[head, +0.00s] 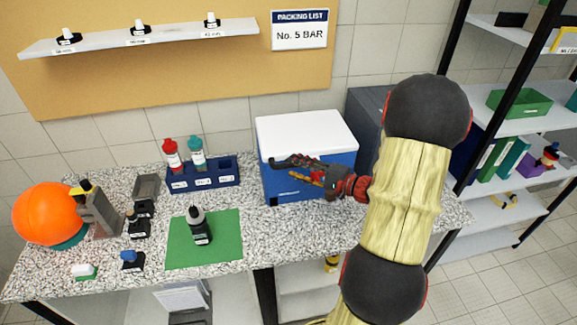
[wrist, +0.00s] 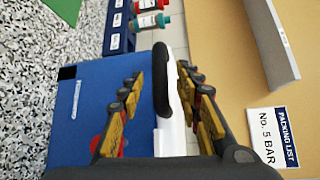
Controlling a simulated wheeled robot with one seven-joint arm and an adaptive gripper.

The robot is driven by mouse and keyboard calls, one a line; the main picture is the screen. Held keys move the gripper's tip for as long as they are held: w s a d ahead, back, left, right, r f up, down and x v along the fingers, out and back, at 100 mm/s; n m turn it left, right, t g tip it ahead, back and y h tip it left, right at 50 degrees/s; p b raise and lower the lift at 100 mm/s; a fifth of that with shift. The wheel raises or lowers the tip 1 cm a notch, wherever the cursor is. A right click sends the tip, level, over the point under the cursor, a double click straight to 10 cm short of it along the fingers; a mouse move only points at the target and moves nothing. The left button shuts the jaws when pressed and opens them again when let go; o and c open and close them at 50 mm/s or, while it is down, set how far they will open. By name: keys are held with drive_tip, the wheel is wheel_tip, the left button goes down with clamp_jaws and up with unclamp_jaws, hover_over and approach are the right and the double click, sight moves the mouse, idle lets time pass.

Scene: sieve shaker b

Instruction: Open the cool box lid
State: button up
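The cool box (head: 285,187) is blue with a white lid (head: 305,132) and stands on the counter at the back right. The lid lies flat and shut. My gripper (head: 295,170) is at the upper front of the box. In the wrist view, the gripper (wrist: 163,85) has its fingers apart, one over the blue front (wrist: 85,115) and one on the lid side. A dark curved bar, seemingly the handle (wrist: 160,75), shows between the fingers. I cannot tell whether the fingers touch it.
A blue rack (head: 205,180) with red and teal bottles stands left of the box. A black bottle (head: 198,226) stands on a green mat (head: 230,250). A dark grey cabinet (head: 367,110) is behind the box's right. A shelf unit (head: 520,120) is at the right.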

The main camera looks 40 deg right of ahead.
sight(292, 167)
drive_tip(key=shift+x, duration=1.55)
drive_tip(key=shift+c, duration=0.8)
drive_tip(key=c, duration=0.7)
drive_tip(key=shift+f, duration=0.1)
clamp_jaws()
